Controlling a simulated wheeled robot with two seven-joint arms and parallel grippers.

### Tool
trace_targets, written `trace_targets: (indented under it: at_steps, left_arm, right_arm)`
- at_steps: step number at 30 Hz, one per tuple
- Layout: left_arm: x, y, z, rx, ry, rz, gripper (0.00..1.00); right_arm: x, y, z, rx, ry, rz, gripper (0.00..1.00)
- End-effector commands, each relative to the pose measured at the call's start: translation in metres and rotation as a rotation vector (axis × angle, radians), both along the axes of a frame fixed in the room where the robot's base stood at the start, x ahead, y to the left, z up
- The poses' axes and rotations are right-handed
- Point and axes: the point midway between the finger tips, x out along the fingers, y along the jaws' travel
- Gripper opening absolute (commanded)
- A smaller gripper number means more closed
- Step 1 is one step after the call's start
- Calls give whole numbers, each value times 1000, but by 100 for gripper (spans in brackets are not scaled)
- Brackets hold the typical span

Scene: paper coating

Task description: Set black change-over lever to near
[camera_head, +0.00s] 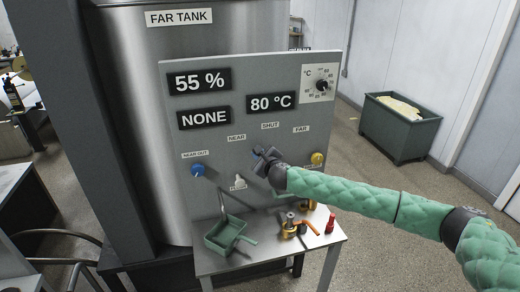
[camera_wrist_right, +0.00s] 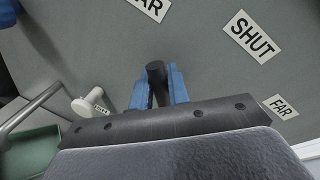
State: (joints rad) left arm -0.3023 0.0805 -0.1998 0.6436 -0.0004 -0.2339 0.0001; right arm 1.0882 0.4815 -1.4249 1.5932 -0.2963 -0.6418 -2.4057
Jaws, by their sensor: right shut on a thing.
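The black change-over lever (camera_wrist_right: 156,74) shows in the right wrist view as a dark stub between the blue fingers of my right gripper (camera_wrist_right: 158,88). The gripper is shut on it. In the head view my right gripper (camera_head: 259,153) is at the grey panel (camera_head: 215,160), below and between the NEAR label (camera_head: 236,138) and the SHUT label (camera_head: 270,125). The FAR label (camera_head: 301,129) is further right. The gripper hides the lever's pivot, so I cannot tell its exact setting. My left gripper is not in view.
A blue knob (camera_head: 197,171), a white flush knob (camera_head: 239,179) and a yellow knob (camera_head: 317,158) are on the panel. A green scoop-like tray (camera_head: 222,235), brass fittings (camera_head: 290,228) and a red-capped item (camera_head: 330,224) are on the small table below. A green bin (camera_head: 400,128) stands behind right.

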Motion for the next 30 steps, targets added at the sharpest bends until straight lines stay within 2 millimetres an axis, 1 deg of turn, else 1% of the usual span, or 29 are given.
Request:
trace_targets:
  at_steps: [4, 14, 15, 18, 26, 30]
  left_arm:
    - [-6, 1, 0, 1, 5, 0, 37]
    - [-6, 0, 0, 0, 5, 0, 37]
    - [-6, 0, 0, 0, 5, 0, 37]
    - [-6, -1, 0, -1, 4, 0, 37]
    - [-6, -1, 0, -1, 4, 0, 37]
    - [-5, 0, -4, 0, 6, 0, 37]
  right_arm:
    - [-1, 1, -1, -14, -5, 1, 0]
    - [-1, 2, -3, -17, -4, 2, 0]
    - [-1, 2, -3, -17, -4, 2, 19]
    - [-1, 2, -3, -17, -4, 2, 36]
    - [-1, 1, -2, -16, -4, 1, 36]
    - [-6, -2, -2, -15, -5, 0, 36]
